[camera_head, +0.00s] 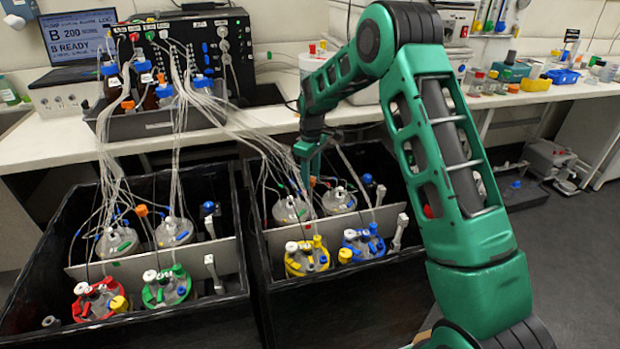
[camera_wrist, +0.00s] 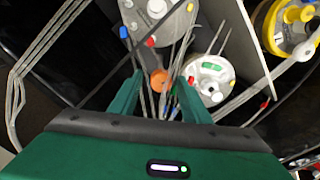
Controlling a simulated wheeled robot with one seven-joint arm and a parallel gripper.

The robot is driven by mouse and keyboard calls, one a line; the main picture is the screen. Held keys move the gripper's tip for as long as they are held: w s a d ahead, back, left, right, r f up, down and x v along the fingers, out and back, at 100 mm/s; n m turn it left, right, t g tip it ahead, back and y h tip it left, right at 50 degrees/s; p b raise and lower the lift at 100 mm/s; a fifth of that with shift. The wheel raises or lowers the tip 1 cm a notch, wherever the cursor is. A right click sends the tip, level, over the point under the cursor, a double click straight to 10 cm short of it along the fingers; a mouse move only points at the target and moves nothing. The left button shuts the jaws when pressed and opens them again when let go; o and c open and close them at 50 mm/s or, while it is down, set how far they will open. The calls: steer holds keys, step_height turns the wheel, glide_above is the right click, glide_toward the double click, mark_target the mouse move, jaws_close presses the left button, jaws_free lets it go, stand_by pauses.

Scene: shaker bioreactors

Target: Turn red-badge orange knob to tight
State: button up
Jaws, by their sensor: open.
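An orange knob (camera_head: 312,181) is in the right black box, between two clear-lidded vessels at the back. It also shows in the wrist view (camera_wrist: 158,78), beside a grey vessel lid and a white one. My gripper (camera_head: 308,172) points down over this knob. In the wrist view my gripper (camera_wrist: 158,88) is open, and the knob appears between its fingertips; I cannot tell whether they touch it. Small red parts show near the knob, but I cannot make out a badge on it. A second orange knob (camera_head: 141,210) is in the left black box.
Thin tubes run close around my gripper from the bottle tray (camera_head: 150,128). Red (camera_head: 80,288), green (camera_head: 180,271), yellow (camera_head: 324,258) and blue (camera_head: 351,235) ringed vessels stand in front. A grey divider (camera_head: 280,233) crosses the right box. The right-hand floor is mostly clear.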

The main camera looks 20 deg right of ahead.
steer(key=c, duration=1)
steer(key=shift+c, duration=0.2)
steer(key=m, duration=0.5)
steer(key=shift+w+d+m, duration=0.1)
steer(key=shift+d+m, duration=0.05)
steer(key=shift+m, duration=0.25)
steer(key=m, duration=0.4)
steer(key=shift+m, duration=0.3)
steer(key=m, duration=0.5)
steer(key=shift+r, duration=0.1)
steer(key=shift+m, duration=2.2)
